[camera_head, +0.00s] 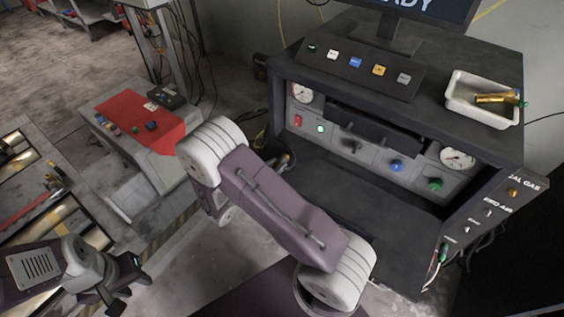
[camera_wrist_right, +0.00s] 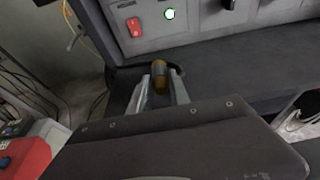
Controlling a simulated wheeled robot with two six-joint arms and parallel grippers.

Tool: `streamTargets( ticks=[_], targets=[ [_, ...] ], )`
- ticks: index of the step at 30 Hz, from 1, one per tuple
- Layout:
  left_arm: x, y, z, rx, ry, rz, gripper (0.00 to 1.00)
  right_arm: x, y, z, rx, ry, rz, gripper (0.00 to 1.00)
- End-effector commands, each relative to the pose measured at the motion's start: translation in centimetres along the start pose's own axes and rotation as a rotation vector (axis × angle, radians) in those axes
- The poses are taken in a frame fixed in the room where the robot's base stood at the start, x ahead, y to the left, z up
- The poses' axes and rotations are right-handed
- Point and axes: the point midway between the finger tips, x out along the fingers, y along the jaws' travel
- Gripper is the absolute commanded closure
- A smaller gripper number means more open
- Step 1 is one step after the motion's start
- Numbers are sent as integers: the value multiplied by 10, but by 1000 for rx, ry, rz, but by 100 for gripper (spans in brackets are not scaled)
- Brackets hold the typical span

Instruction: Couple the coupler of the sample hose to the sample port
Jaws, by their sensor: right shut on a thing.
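My right gripper (camera_wrist_right: 161,88) is shut on a brass-coloured cylinder (camera_wrist_right: 159,73), which looks like the coupler of the sample hose. The cylinder stands between the two pale fingers, in front of the dark bench cabinet. In the head view my right arm mostly hides this gripper (camera_head: 284,161); only a small part shows by the cabinet's left front edge. No hose can be made out at the held piece. I cannot tell which panel fitting is the sample port. My left gripper (camera_head: 112,290) is low at the left, far from the cabinet; its jaw opening is unclear.
The cabinet front has gauges, a red switch (camera_head: 298,120), a blue fitting (camera_head: 397,165) and a green fitting (camera_head: 435,184). A side panel (camera_head: 497,215) reads CAL GAS and ZERO AIR. A white tray (camera_head: 456,101) with a brass piece (camera_head: 495,98) sits on top. A red-topped box (camera_head: 140,118) stands left.

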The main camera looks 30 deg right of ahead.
Motion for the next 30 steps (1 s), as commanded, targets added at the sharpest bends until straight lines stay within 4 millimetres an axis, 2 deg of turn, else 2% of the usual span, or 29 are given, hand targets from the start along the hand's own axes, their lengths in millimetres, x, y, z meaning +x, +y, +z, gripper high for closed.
streamTargets(
  ticks=[20, 30],
  targets=[
    [-38, 1, -4, 0, 0, 0, 64, -13, 0, 43, -1, 0, 0, 100],
    [-38, 1, -4, 0, 0, 0, 64, -13, 0, 43, 0, 0, -3, 100]
  ],
)
